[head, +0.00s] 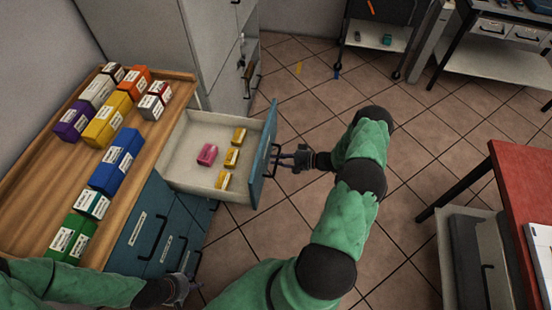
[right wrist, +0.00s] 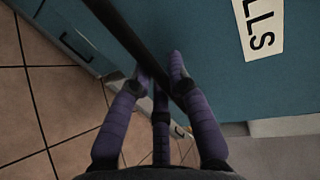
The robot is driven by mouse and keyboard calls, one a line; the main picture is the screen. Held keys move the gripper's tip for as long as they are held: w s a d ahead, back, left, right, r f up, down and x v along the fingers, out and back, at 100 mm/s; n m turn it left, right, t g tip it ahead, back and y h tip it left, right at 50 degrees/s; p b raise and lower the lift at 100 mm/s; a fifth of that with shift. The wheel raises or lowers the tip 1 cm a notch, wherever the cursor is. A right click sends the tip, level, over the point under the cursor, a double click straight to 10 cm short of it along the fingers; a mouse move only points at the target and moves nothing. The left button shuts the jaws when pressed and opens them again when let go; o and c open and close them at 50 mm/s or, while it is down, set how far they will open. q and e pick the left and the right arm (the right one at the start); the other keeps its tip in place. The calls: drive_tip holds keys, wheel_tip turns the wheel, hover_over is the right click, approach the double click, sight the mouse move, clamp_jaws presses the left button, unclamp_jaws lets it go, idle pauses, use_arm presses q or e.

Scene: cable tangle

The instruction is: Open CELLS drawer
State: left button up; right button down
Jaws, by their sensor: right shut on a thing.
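The CELLS drawer (head: 262,160) is pulled out from the blue cabinet, with its pale interior showing. A pink item and several yellow items lie inside it. My right gripper (head: 284,157) is at the drawer front and shut on its dark bar handle (head: 274,160).
Several coloured boxes (head: 117,160) stand on the wooden cabinet top (head: 150,150). Closed blue drawers (head: 150,225) are below. A grey cabinet (head: 215,45) stands behind, and a red-topped table (head: 520,180) is at right.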

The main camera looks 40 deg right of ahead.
drive_tip(key=c, duration=1.2)
unclamp_jaws()
drive_tip(key=shift+o, duration=0.2)
drive_tip(key=v, duration=1.2)
drive_tip(key=shift+f, duration=0.1)
